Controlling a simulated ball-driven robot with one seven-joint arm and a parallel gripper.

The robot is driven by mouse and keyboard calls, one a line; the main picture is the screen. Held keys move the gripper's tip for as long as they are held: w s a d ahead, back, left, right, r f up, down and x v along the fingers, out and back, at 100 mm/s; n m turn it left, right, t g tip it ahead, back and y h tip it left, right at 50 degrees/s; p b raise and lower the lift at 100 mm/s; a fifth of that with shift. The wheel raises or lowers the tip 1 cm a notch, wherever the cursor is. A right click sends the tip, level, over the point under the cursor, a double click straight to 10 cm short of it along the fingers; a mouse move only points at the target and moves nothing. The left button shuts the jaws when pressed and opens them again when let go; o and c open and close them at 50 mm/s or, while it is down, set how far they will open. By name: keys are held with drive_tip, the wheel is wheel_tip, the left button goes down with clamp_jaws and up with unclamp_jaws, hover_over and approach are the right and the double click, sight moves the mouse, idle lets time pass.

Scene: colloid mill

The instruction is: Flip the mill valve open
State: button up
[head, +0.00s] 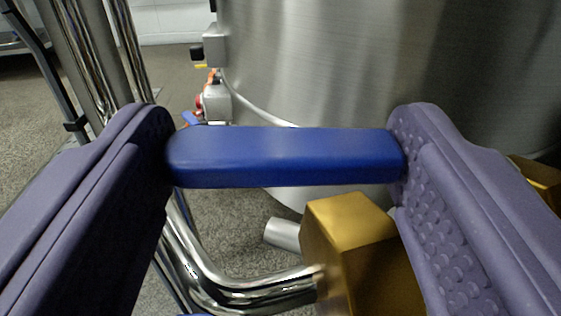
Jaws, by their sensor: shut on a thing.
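A blue valve handle (285,157) lies level across the middle of the head view. My gripper (287,158) has its two purple padded fingers at the handle's two ends, shut on it lengthwise. The left finger touches the rounded left end and the right finger touches the right end. A gold-coloured block (350,235), perhaps the valve body, is below the handle at the right. Its lower part runs out of the picture. How the handle joins the valve is hidden.
A large steel tank (400,60) fills the back right. A bent chrome pipe (215,285) runs below the handle to the gold block. Upright chrome pipes (85,60) stand at the left. Grey floor (185,75) shows between them and the tank.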

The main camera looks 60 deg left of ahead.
idle(0.5)
drive_tip(key=o, duration=1.5)
